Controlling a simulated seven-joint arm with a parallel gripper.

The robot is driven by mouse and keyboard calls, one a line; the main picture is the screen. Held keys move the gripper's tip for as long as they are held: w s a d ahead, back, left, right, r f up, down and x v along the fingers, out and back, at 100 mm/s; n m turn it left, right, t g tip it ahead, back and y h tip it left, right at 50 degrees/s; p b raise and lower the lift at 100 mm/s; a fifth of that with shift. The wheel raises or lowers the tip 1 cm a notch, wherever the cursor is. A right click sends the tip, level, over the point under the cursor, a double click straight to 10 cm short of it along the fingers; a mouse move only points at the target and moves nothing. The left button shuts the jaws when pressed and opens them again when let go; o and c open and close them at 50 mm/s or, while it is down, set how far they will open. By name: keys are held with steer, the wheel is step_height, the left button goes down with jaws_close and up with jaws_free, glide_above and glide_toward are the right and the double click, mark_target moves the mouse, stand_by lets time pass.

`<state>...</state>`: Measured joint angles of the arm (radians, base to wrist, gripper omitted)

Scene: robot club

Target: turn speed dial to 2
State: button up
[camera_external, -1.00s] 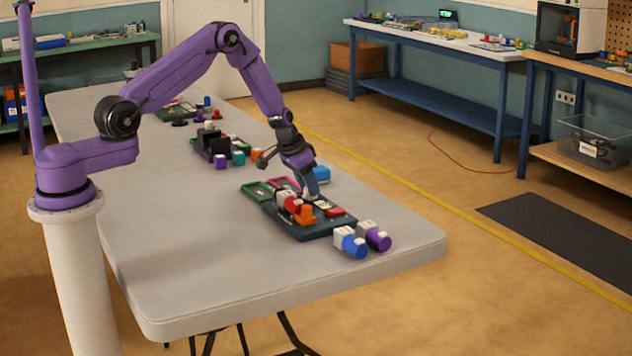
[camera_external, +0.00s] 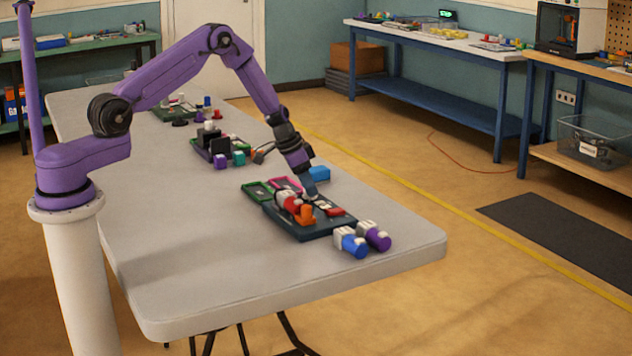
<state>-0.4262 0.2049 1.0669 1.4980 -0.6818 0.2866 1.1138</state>
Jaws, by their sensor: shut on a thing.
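A dark control board (camera_external: 305,233) lies on the grey table, with red, orange and white parts on it. My gripper (camera_external: 311,196) points down at the far side of this board, beside the red part (camera_external: 290,201). It is shut on a small part of the board, which is mostly hidden by the fingers; I take it to be the speed dial, but its markings and the number 2 are too small to read. An orange part (camera_external: 305,215) stands at the board's near side, and a flat red piece (camera_external: 335,212) lies to the right.
Blue (camera_external: 351,242) and purple (camera_external: 377,237) cylinders with white ends lie at the board's near right. Green (camera_external: 258,191) and pink (camera_external: 287,184) frames sit at its far left. A blue block (camera_external: 319,173) stands behind my gripper. The table's left front is clear.

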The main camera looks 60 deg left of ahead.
steer(key=o, duration=1)
steer(key=shift+o, duration=0.2)
steer(key=shift+r, duration=0.1)
steer(key=v, duration=1.7)
steer(key=shift+s, duration=0.2)
